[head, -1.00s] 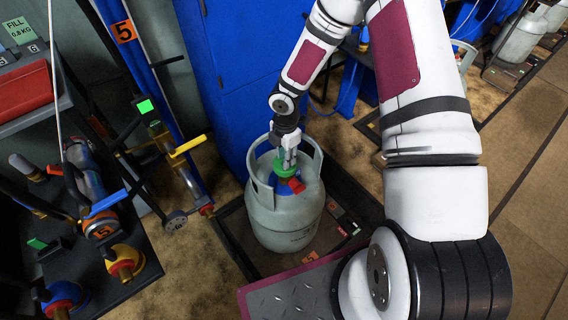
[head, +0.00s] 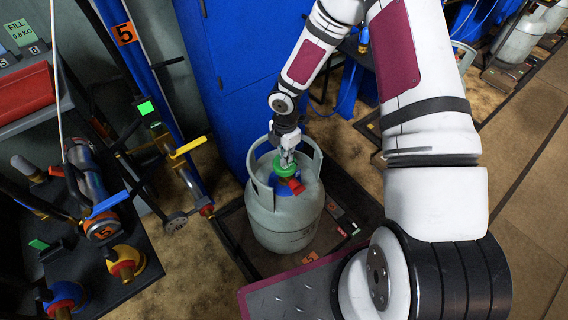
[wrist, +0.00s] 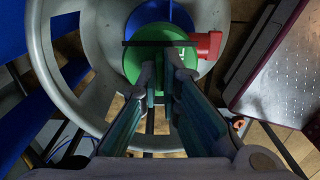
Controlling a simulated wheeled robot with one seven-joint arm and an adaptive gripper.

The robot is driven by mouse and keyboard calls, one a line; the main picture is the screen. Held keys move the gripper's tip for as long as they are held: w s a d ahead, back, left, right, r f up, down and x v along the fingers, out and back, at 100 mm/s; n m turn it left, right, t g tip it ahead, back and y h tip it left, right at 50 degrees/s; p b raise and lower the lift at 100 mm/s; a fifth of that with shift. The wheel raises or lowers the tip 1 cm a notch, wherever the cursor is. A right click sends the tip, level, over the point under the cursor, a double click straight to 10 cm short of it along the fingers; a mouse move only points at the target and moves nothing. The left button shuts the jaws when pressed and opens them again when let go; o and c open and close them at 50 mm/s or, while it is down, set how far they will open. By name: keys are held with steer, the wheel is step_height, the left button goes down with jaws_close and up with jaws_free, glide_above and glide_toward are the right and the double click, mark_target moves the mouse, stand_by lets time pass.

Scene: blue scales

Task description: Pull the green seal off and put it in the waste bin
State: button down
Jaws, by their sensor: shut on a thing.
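The green seal (head: 283,167) sits on top of the valve of a grey gas cylinder (head: 283,228), inside its collar. In the wrist view the seal (wrist: 152,58) is a green disc with a tab toward my fingers. My gripper (head: 288,156) comes down from above and is shut on the seal; its fingertips (wrist: 160,88) meet at the seal's near edge. A red part (head: 295,186) sticks out beside the valve, and a blue part lies under the seal. The waste bin cannot be made out in these frames.
The cylinder stands upright on a dark framed scale platform (head: 232,238). The collar (wrist: 48,70) rings the valve closely. A blue cabinet (head: 232,80) stands behind. A dark bench (head: 95,270) with valves and tools is at the left. Bare floor (head: 520,200) lies at the right.

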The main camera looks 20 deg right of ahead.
steer(key=shift+r+p, duration=0.9)
steer(key=shift+r, duration=0.4)
steer(key=shift+r+p, duration=2)
steer(key=shift+r, duration=0.95)
